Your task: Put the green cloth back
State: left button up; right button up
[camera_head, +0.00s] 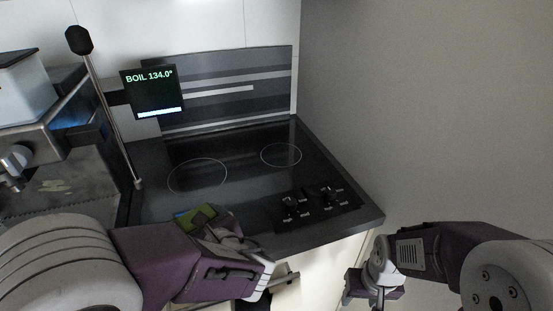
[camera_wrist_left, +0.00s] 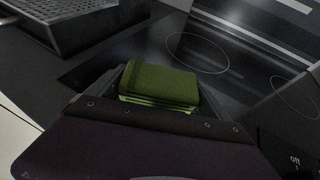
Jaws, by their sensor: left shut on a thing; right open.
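The green cloth (camera_head: 196,217) is a small folded bundle at the front left of the black cooktop (camera_head: 230,140). It also shows in the left wrist view (camera_wrist_left: 165,84), neatly folded with lighter green lower layers. My left gripper (camera_head: 212,226) is shut on the cloth; its fingertips are mostly hidden by the cloth and my wrist. Whether the cloth touches the cooktop cannot be told.
A coffee machine (camera_head: 60,180) with a metal drip grille (camera_wrist_left: 80,25) stands left of the cooktop. Control knobs (camera_head: 308,198) sit at the cooktop's front right. The cooktop's middle is clear.

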pick_arm(q)
jog(key=shift+f+b, duration=0.4)
jog(key=o, duration=1.1)
jog(key=shift+r, duration=0.15)
notch_tip(320, 180, up, 10)
jog(key=p, duration=1)
